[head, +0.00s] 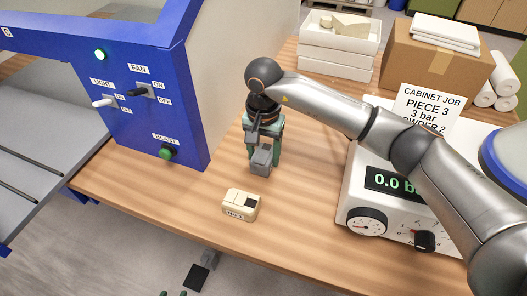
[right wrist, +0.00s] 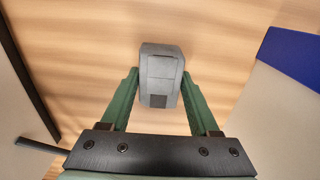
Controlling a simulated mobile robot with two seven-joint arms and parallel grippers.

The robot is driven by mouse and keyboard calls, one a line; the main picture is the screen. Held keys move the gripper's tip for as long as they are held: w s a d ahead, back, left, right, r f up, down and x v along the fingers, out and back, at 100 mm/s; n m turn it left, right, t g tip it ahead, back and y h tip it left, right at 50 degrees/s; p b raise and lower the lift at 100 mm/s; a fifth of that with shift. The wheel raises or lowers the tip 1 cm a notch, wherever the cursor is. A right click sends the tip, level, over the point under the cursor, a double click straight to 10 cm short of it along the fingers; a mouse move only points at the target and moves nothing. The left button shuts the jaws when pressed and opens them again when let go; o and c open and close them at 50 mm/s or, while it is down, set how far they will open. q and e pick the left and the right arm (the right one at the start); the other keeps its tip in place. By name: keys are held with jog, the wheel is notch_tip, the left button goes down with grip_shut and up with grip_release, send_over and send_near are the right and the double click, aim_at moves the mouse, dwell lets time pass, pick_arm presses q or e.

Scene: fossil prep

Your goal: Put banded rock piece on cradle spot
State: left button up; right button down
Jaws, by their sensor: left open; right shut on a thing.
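My right gripper (head: 262,152) is shut on a grey block-shaped piece (head: 261,161), above or on the wooden bench beside the blue cabinet. In the right wrist view the grey piece (right wrist: 162,72) sits between the green fingers, with thin lines across it and a dark square on its near face. I cannot tell for sure whether it is the banded rock piece, or whether it touches the bench. A cream piece (head: 236,203) with a black square and a small label lies on the bench, nearer the front edge. My left gripper (head: 175,294) barely shows at the bottom edge, open. I see no cradle spot.
The blue cabinet (head: 185,100) with switches stands at left. A white gauge unit (head: 355,190) stands at right, behind my right forearm. White trays (head: 335,65) and a cardboard box (head: 430,70) stand at the back. Bench around the cream piece is clear.

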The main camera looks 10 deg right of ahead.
jog(key=shift+f, duration=0.1)
jog(key=c, duration=0.6)
grip_release()
jog(key=shift+f, duration=0.1)
jog(key=o, duration=0.5)
